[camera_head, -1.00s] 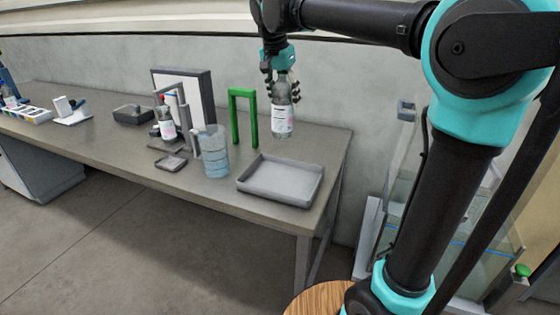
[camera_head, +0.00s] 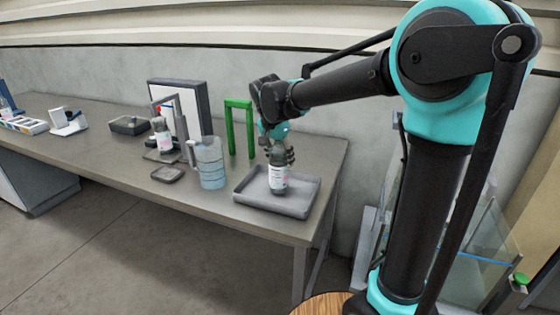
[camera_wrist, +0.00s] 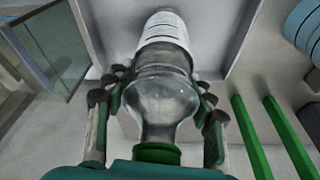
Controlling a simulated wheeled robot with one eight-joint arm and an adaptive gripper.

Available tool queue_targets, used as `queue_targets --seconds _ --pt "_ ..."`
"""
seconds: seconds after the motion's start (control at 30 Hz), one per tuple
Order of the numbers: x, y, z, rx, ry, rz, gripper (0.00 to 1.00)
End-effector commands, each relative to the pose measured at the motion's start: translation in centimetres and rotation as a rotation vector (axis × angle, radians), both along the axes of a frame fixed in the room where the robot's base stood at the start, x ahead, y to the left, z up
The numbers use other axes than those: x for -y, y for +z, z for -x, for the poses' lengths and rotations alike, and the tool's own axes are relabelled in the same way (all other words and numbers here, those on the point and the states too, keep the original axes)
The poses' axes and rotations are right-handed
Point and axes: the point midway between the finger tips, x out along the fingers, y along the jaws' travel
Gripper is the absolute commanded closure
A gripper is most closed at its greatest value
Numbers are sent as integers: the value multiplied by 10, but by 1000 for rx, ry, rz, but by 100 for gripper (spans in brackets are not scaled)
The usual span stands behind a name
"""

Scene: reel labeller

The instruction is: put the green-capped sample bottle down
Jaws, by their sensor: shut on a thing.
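The green-capped sample bottle (camera_head: 278,178) is clear with a white label. My gripper (camera_head: 278,152) is shut around its upper part. The bottle is upright, over or in the grey tray (camera_head: 302,208) at the right end of the bench. I cannot tell whether its base touches the tray floor. In the wrist view the bottle (camera_wrist: 164,95) lies between the fingers of my gripper (camera_wrist: 160,100), with its green cap (camera_wrist: 157,153) close to the palm.
A ribbed clear jug (camera_head: 211,165) stands left of the tray. A green frame (camera_head: 229,128) stands behind it. Another labelled bottle (camera_head: 163,140) stands by a grey arch (camera_head: 178,108). A glass-walled case (camera_head: 485,245) is at right.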

Motion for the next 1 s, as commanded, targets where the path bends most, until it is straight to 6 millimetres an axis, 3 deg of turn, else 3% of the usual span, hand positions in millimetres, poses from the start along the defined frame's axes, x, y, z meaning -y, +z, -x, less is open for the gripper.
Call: queue_targets --seconds 0.13,0.47,0.5,0.67,1.0 --pt "0 -10 0 0 0 0 96" --pt "0 -12 0 0 0 0 96" --pt "0 -13 0 0 0 0 43" --pt "0 -13 0 0 0 0 25" --pt "0 -10 0 0 0 0 25"
